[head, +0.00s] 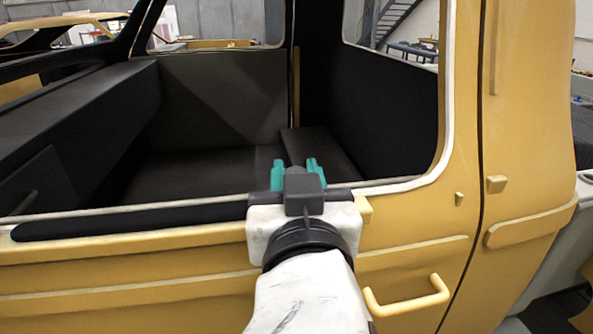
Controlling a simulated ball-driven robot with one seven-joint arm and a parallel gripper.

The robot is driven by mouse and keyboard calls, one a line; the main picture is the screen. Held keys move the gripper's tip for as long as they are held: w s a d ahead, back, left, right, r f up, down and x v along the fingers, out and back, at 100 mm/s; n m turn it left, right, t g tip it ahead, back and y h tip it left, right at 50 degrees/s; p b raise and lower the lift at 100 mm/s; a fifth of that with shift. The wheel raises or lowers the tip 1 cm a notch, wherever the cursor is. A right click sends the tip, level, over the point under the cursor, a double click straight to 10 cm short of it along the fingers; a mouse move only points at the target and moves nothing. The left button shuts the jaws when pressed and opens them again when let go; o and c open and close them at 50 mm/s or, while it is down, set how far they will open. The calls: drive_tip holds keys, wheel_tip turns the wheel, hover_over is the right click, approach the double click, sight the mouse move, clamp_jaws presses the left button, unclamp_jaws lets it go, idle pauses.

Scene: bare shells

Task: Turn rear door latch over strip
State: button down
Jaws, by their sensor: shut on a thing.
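My gripper (295,177) is at the window sill of the yellow door (150,270), seen from behind, with its teal fingers pointing into the cabin. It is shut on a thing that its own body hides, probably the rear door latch. A small yellow block (365,209) shows just right of the gripper and may be part of that latch. A long black strip (130,222) lies along the sill, running left from the gripper. Whether the latch lies over the strip cannot be seen.
A yellow door handle (408,304) sticks out below and right of my gripper. The pale-edged pillar (461,100) bounds the opening at right, with small yellow blocks (496,184) beyond. Inside are a dark bench (215,165) and dark panels. The window opening above is clear.

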drive_tip(key=m+h, duration=0.2)
drive_tip(key=h, duration=0.1)
drive_tip(key=m+h+b, duration=0.1)
drive_tip(key=m+h, duration=0.1)
drive_tip(key=h, duration=0.2)
drive_tip(key=shift+a+m, duration=0.15)
drive_tip(key=shift+m, duration=0.15)
drive_tip(key=shift+r+m+g+h+b, duration=0.1)
drive_tip(key=shift+m+g+h+b, duration=0.5)
drive_tip(key=shift+m+h, duration=0.55)
drive_tip(key=shift+r+m+g+h+b, duration=0.1)
drive_tip(key=shift+m+g+h+b, duration=0.6)
drive_tip(key=shift+h, duration=1.15)
drive_tip(key=c, duration=0.9)
unclamp_jaws()
drive_tip(key=shift+f, duration=0.1)
drive_tip(key=b+v, duration=0.2)
drive_tip(key=v, duration=0.8)
drive_tip(key=shift+s+a, duration=0.1)
drive_tip(key=shift+s, duration=0.25)
